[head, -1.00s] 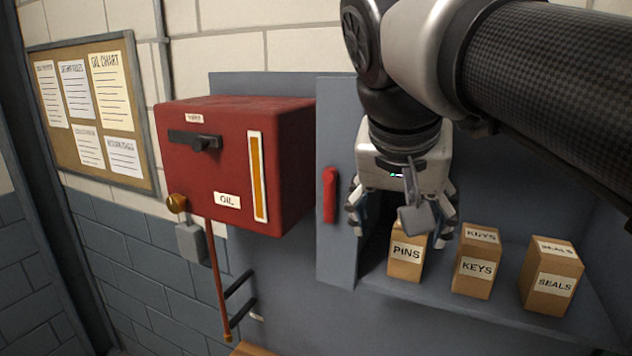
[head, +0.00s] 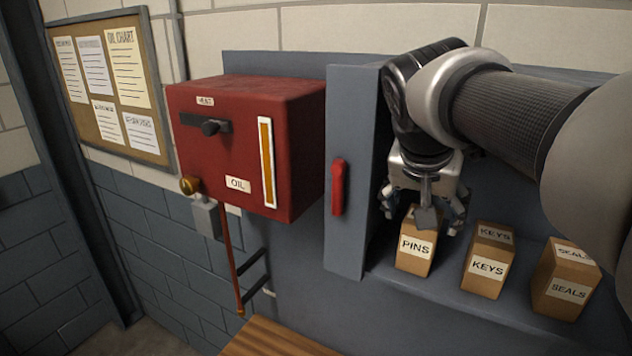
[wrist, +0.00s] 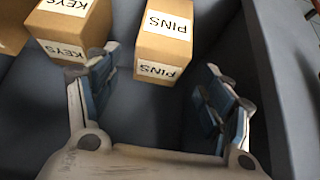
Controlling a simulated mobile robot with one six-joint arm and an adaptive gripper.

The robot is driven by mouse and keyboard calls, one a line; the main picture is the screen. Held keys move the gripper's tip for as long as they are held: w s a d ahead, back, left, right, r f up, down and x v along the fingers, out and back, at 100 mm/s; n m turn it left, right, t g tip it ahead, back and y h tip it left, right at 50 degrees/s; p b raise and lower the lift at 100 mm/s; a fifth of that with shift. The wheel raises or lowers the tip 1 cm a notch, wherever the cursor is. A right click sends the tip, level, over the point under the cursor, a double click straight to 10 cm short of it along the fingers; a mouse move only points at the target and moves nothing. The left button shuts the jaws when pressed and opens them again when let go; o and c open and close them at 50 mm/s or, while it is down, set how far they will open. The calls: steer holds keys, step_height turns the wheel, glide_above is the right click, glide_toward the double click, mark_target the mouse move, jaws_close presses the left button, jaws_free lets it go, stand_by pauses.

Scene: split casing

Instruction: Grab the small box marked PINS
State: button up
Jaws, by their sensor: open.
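The small cardboard box marked PINS (head: 414,250) stands upright on the grey shelf, leftmost of the three boxes. In the wrist view the PINS box (wrist: 163,50) lies ahead of and between the spread fingers, nearer the left one, with its top and front labels showing. My gripper (head: 424,212) is open and empty, above and partly in front of the box's top in the head view. In the wrist view my gripper (wrist: 160,92) has both fingers apart. I cannot tell whether a finger touches the box.
The KEYS box (head: 487,262) stands close to the right of PINS, with the SEALS box (head: 565,283) farther right. A grey upright panel with a red handle (head: 338,187) borders the shelf on the left. A red oil box (head: 240,150) hangs beyond it.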

mark_target(416, 249)
steer(key=shift+w+f, duration=0.15)
steer(key=shift+f, duration=0.3)
steer(key=x, duration=0.2)
steer(key=p+x, duration=0.1)
steer(key=x, duration=0.1)
steer(key=shift+w+d+f, duration=0.15)
steer(key=shift+w+d, duration=0.1)
steer(key=shift+d, duration=0.1)
steer(key=shift+a, duration=0.1)
steer(key=shift+s, duration=0.15)
steer(key=c, duration=1.4)
